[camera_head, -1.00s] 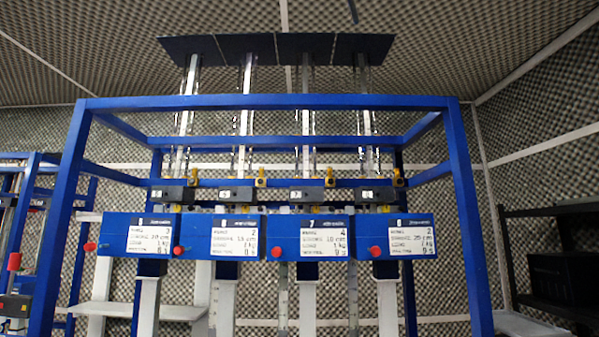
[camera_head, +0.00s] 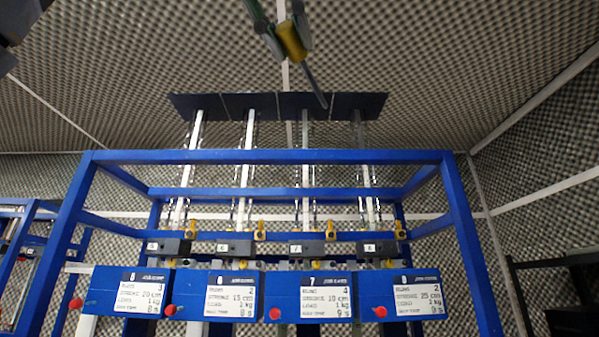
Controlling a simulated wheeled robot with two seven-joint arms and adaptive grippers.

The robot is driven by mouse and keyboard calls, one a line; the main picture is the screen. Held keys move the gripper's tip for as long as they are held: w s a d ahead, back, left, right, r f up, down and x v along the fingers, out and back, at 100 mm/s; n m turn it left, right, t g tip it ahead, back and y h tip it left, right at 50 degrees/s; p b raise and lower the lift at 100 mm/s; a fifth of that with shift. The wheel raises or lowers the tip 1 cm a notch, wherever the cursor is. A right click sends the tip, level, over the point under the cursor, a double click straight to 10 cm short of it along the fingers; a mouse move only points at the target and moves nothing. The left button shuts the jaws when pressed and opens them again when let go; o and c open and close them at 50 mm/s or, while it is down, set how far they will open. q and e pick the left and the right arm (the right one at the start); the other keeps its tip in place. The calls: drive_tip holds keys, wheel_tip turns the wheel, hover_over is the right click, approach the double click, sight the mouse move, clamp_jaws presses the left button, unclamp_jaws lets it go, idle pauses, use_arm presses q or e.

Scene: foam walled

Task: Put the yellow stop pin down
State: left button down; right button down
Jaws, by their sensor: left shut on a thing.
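My left gripper (camera_head: 289,40) hangs at the top middle of the head view, in front of the ceiling and above the rack. It is shut on the yellow stop pin (camera_head: 292,44). The pin has a thick yellow handle between the fingers and a thin grey shaft that slants down to the right. In the picture the shaft's tip overlaps the dark top plates (camera_head: 275,104) of the rack; I cannot tell the depth between them. My right gripper is not in view.
A blue frame (camera_head: 270,157) holds several vertical columns. Blue boxes with white labels and red knobs, such as the one labelled 7 (camera_head: 285,300), line its front. Several small yellow parts (camera_head: 330,231) sit above dark blocks. Dark shelving (camera_head: 560,268) stands at the right.

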use_arm(q)
drive_tip(key=w+a+f+n+y, duration=0.15)
drive_tip(key=w+a+f, duration=0.25)
drive_tip(key=w+f, duration=0.65)
drive_tip(key=w+a+f+n+t+y, duration=0.15)
drive_tip(key=w+a+f, duration=0.35)
drive_tip(key=w+f, duration=0.5)
drive_tip(key=w+a+f+n+y, duration=0.15)
drive_tip(key=w+a+f, duration=0.25)
drive_tip(key=w+f, duration=0.6)
drive_tip(key=w+a+f+y, duration=0.1)
drive_tip(key=w+a+f, duration=0.1)
drive_tip(key=f, duration=1.2)
drive_tip(key=w+a+f, duration=0.1)
drive_tip(key=a+f, duration=0.1)
drive_tip(key=f, duration=1.2)
drive_tip(key=w+a+f+y, duration=0.1)
drive_tip(key=w+a+f, duration=0.1)
drive_tip(key=f, duration=1.3)
drive_tip(key=s+f, duration=0.4)
drive_tip(key=f, duration=0.7)
drive_tip(key=s+a+f+b, duration=0.1)
drive_tip(key=s+f, duration=0.4)
drive_tip(key=f, duration=0.7)
drive_tip(key=shift+s+a+f+n, duration=0.2)
drive_tip(key=shift+s+n, duration=0.1)
drive_tip(key=shift+n, duration=0.15)
drive_tip(key=shift+d, duration=0.1)
